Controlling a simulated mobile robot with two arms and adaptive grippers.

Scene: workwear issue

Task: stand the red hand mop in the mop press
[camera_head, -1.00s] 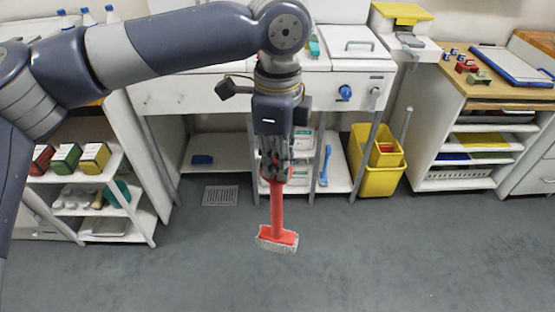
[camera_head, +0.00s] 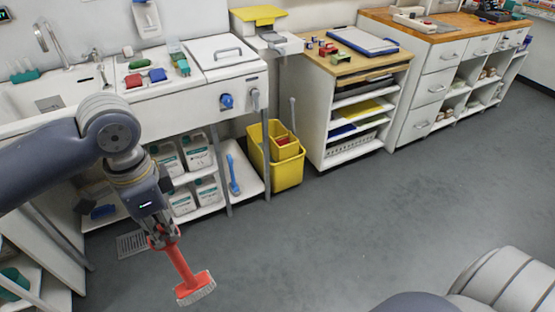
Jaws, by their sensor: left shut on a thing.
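The red hand mop (camera_head: 182,266) has a red handle and a red head with a pale grey-white pad. It hangs head down and tilted, in the air over the grey floor at lower left. My left gripper (camera_head: 163,236) is shut on the upper end of its handle. The mop press is the red insert (camera_head: 284,143) in the yellow mop bucket (camera_head: 289,172), which stands on the floor between the sink unit and a shelf unit. The mop is apart from it, to the left and nearer to me. My right gripper is out of view.
A sink unit (camera_head: 198,98) stands behind my left arm, with white canisters (camera_head: 197,152) and a blue brush (camera_head: 232,174) on its lower shelf. A shelf unit (camera_head: 357,75) stands right of the bucket. The floor in front is clear.

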